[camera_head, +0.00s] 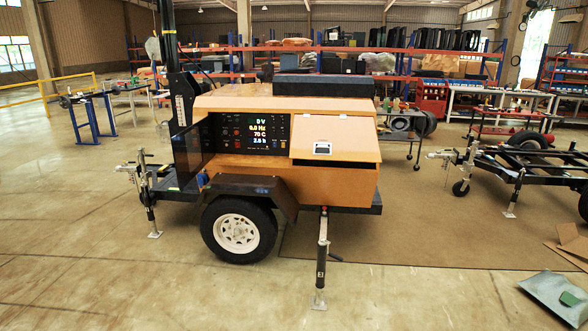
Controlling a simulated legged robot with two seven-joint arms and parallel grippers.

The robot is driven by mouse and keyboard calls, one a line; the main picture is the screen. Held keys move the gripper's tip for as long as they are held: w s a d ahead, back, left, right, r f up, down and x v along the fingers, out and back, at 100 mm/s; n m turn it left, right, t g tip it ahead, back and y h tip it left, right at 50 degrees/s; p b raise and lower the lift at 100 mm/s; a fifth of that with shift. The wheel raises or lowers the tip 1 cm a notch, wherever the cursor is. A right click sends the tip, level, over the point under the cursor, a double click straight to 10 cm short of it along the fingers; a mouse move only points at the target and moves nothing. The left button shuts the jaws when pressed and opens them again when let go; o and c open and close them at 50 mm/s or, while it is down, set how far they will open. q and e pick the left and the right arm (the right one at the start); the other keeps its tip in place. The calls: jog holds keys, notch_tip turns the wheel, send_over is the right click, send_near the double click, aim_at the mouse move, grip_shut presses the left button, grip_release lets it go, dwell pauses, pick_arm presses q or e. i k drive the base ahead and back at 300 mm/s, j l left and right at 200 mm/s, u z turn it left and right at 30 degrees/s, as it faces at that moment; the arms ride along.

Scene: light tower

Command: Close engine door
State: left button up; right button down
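The light tower is an orange trailer (240,103) in the middle of the view. Its engine door (335,133) is a lighter orange panel on the right part of the near side, with a silver latch (322,148) near its lower edge. The door slopes outward, and its lower edge seems to stand out from the body below. I cannot tell how wide the gap behind it is. Left of it, the control panel (245,132) is uncovered and its display is lit. Neither of my grippers is in view.
The near wheel (239,230) and a support jack (321,260) stand on the floor in front of the trailer. Another trailer frame (520,165) is at the right, and a grey sheet (556,296) lies at lower right. Floor in front is mostly clear.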

aim_at(343, 137)
jog(key=i, duration=0.95)
jog(key=i+u, duration=0.1)
jog(key=i, duration=0.9)
jog(key=i+l, duration=0.15)
jog(key=i, duration=0.8)
jog(key=i+l, duration=0.1)
jog(key=i, duration=0.9)
jog(key=u, duration=0.05)
